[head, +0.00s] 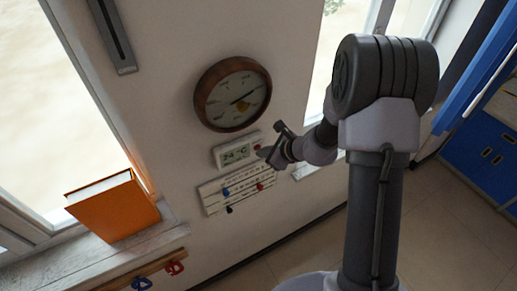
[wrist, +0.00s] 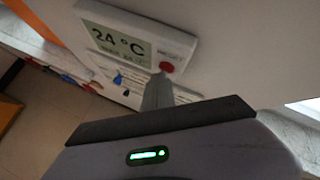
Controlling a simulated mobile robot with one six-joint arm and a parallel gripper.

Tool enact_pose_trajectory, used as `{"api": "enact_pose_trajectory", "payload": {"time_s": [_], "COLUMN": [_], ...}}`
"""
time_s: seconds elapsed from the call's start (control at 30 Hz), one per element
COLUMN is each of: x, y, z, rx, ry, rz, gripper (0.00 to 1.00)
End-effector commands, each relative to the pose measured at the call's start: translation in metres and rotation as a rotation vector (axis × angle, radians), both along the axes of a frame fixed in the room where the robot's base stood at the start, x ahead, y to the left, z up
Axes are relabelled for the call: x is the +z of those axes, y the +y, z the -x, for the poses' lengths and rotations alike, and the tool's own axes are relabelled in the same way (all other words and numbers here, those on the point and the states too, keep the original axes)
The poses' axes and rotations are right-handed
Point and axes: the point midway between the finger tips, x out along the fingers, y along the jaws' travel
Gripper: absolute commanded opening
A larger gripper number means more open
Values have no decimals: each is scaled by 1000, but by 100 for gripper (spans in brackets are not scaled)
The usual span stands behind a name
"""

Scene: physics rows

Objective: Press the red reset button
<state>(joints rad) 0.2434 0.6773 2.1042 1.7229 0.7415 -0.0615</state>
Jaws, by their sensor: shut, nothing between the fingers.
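In the wrist view the unit (wrist: 120,22) shows "24 °C". The red button (wrist: 167,67) is on the unit's lower right part. My gripper (wrist: 158,78) is shut and empty, with its grey fingertips right at the lower edge of the red button in the picture. I cannot tell whether they touch it. In the head view my gripper (head: 263,153) is at the unit's right end and the button is mostly hard to make out.
An orange book (head: 112,206) stands on the windowsill at left. Blue cabinets (head: 480,150) are at far right.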

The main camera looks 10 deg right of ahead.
Motion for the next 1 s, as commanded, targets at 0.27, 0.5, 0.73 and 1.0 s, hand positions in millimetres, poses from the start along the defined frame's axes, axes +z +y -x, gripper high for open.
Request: {"api": "enact_pose_trajectory", "payload": {"time_s": [0.27,0.5,0.73,1.0], "x": [-2,0,-1,-2], "y": [-3,-5,-7,-16], "z": [9,15,20,46], "rx": [-2,0,0,-2], "ry": [-1,0,-1,0], "rz": [0,0,1,1], "gripper": [0,0,0,0]}}
